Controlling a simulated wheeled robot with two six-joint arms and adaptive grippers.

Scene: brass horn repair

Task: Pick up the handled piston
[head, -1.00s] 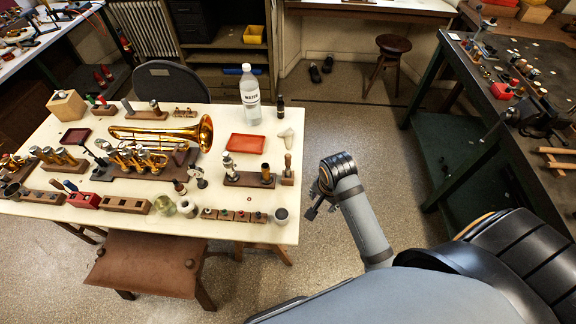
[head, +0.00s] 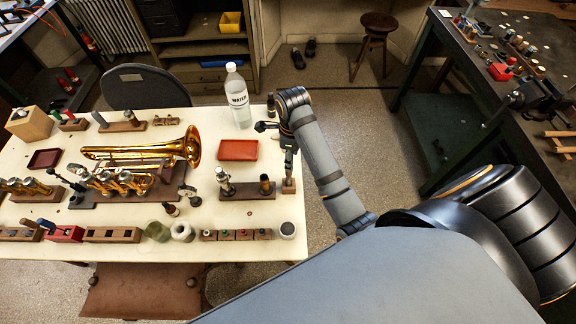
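My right gripper (head: 276,133) is over the table's right edge, beside the water bottle. Its dark fingers look spread apart, and I see nothing between them. Just below it in the picture, a slim upright piece (head: 289,167), which may be the handled piston, stands in a small wooden block (head: 289,186). The gripper partly covers its top, and I cannot tell whether they touch. To its left, a wooden stand (head: 245,192) holds a silver piston-like part (head: 223,178) and a dark cylinder with a brown top (head: 265,183). My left gripper is out of view.
A water bottle (head: 237,100) and a small dark bottle (head: 271,106) stand near the gripper. A red tray (head: 238,150) lies to its left. A brass horn (head: 150,152) and several valve parts fill the table's middle.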

